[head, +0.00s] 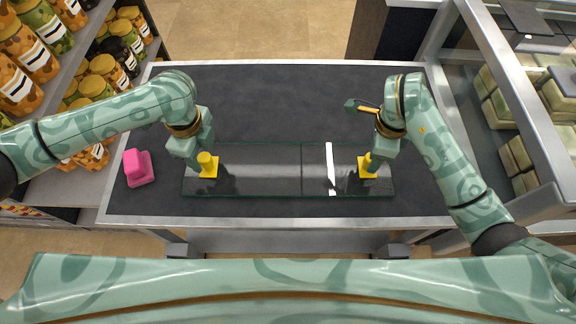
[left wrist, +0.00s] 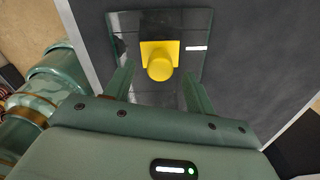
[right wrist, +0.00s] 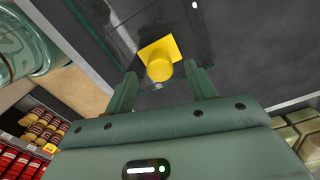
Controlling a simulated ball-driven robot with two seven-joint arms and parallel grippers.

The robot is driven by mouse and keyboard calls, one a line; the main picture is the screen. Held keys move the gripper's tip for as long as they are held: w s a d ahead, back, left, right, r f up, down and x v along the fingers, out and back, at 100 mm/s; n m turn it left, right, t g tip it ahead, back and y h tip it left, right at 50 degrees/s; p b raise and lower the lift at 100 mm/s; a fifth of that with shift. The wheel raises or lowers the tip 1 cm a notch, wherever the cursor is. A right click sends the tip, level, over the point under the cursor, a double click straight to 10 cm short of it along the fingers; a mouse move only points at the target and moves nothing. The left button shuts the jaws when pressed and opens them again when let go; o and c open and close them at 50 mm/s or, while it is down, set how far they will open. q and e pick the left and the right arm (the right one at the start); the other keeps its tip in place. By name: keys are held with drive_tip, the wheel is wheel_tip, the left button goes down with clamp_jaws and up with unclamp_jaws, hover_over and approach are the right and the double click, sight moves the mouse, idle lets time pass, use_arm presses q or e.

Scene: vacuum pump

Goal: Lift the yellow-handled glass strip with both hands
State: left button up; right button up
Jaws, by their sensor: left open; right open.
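The clear glass strip (head: 270,170) lies flat on the dark table top, with a yellow handle at each end. The left yellow handle (head: 207,163) has a square base and a round knob. My left gripper (head: 192,158) is open right beside it; in the left wrist view the knob (left wrist: 160,66) sits ahead, between the lines of the two fingers. My right gripper (head: 372,155) is open by the right yellow handle (head: 366,168), partly covering it. In the right wrist view that knob (right wrist: 160,68) is just beyond the open fingertips. Neither gripper visibly holds a handle.
A pink object (head: 138,168) stands on the table left of the glass. A white strip (head: 330,168) shows on the glass. Shelves of jars (head: 100,70) are at the left, a glass display case (head: 520,100) at the right. The table (head: 270,100) behind the glass is clear.

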sight(205, 156)
use_arm(q)
drive_tip(key=shift+f, duration=2.5)
use_arm(e)
drive_tip(key=shift+f, duration=2.45)
use_arm(q)
clamp_jaws()
use_arm(e)
clamp_jaws()
use_arm(q)
drive_tip(key=shift+w+r, duration=0.1)
drive_tip(key=shift+r, duration=0.1)
use_arm(e)
drive_tip(key=shift+w+r, duration=0.1)
drive_tip(key=shift+w, duration=0.05)
